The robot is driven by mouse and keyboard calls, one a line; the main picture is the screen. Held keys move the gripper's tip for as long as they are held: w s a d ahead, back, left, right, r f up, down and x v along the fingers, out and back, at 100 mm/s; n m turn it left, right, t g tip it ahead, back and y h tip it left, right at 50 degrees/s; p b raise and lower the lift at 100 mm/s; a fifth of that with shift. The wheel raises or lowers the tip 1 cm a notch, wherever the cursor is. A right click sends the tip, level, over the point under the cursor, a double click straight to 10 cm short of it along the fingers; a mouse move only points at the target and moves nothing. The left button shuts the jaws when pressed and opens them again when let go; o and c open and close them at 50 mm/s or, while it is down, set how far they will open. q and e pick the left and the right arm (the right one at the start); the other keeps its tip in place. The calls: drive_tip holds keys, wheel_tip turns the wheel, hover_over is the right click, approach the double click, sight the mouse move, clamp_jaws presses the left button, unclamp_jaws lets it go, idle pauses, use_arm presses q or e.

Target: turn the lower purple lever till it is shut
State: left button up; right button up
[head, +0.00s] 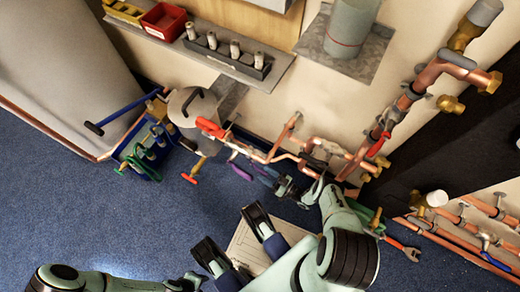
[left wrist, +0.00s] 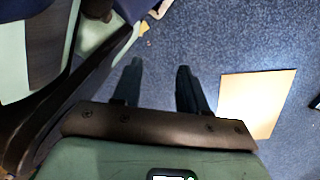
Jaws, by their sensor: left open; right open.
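A purple lever (head: 241,172) hangs from the copper pipework low on the wall, in the middle of the head view. A second, bluish-purple handle (head: 266,176) shows just right of it; I cannot tell surely which is the lower lever. My right gripper (head: 289,187) is open, close to the right of this second handle and below the copper pipes. I see no contact with either, and the fingers are small and partly hidden. My left gripper (left wrist: 158,70) is open and empty above the blue floor in the left wrist view, away from the levers.
Red levers (head: 210,127) and copper pipes (head: 285,133) run along the wall. A tan board (left wrist: 257,103) lies on the floor. Floor at left is clear.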

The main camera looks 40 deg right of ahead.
drive_tip(key=v, duration=0.9)
